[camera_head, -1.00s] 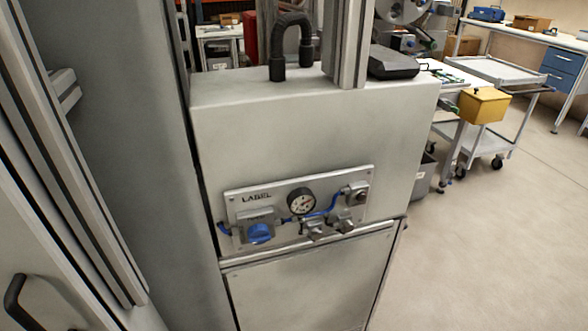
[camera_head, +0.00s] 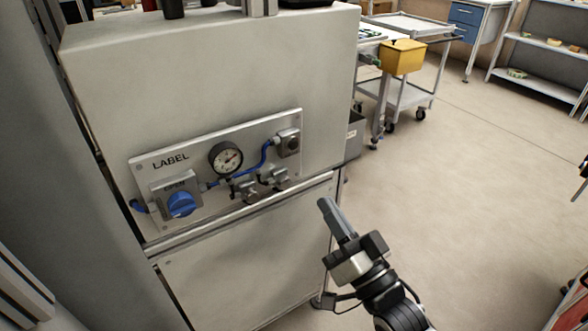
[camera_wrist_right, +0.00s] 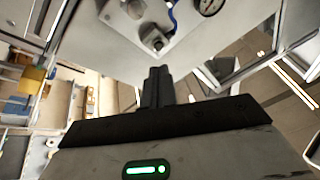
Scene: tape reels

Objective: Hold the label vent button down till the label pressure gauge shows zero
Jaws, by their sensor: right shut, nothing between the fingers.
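The LABEL panel (camera_head: 225,135) is on the front of the grey cabinet in the head view. Its round pressure gauge (camera_head: 225,158) has a white dial; the needle is off to one side, but its reading is too small to tell. A square fitting with a dark round centre (camera_head: 289,142) sits at the panel's upper right; I cannot tell if it is the vent button. My right gripper (camera_head: 325,204) is shut and empty, below and right of the panel, apart from it. In the right wrist view its fingers (camera_wrist_right: 158,72) point toward a panel fitting (camera_wrist_right: 155,41). My left gripper is not in view.
A blue knob (camera_head: 181,204) is at the panel's lower left. Two small metal fittings (camera_head: 248,191) (camera_head: 279,178) stick out below the gauge. A ledge (camera_head: 250,216) runs under the panel. A trolley with a yellow bin (camera_head: 402,57) stands behind right; the floor (camera_head: 480,150) right is clear.

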